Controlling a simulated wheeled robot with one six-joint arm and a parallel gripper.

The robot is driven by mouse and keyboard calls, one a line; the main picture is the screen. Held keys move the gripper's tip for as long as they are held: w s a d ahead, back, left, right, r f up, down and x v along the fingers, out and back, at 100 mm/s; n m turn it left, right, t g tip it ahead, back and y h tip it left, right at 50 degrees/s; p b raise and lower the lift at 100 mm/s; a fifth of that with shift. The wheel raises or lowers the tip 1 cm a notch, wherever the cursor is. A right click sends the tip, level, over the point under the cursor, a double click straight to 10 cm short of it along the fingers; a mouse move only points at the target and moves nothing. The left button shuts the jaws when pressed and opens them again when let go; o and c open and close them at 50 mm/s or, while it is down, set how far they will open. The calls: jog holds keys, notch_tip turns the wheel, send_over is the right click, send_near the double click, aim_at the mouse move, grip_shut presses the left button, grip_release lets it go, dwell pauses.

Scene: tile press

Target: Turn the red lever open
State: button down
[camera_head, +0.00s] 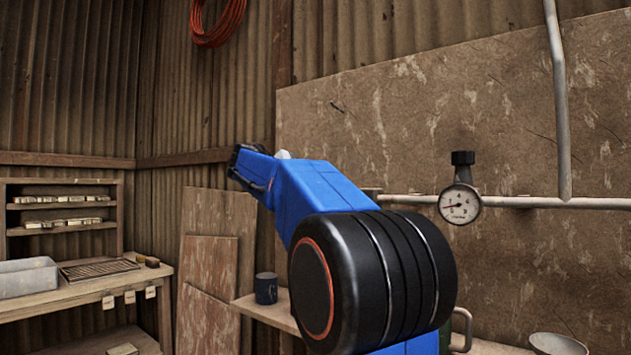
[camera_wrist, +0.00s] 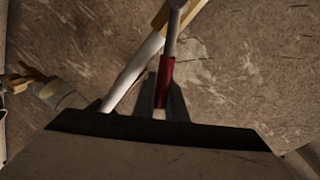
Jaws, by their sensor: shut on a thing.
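The red lever (camera_wrist: 167,70) shows in the wrist view as a red grip on a grey stem that runs up to a round pivot at the top edge. My gripper (camera_wrist: 164,92) is shut on the lower end of the red grip, with one dark finger on each side. The fingertips are in shadow, and the lever's lower end is partly hidden between them. In the head view my blue arm and its black joint fill the middle and hide both the lever and the gripper.
In the wrist view a pale pipe (camera_wrist: 135,72) runs diagonally just left of the lever. In the head view a pressure gauge (camera_head: 460,204) sits on a wall pipe (camera_head: 580,203). A dark mug (camera_head: 266,288) and a bowl (camera_head: 557,345) stand on the bench; shelves are at left.

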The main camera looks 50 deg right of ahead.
jog(key=shift+f, duration=0.1)
dwell(0.4)
jog(key=c, duration=1.8)
grip_release()
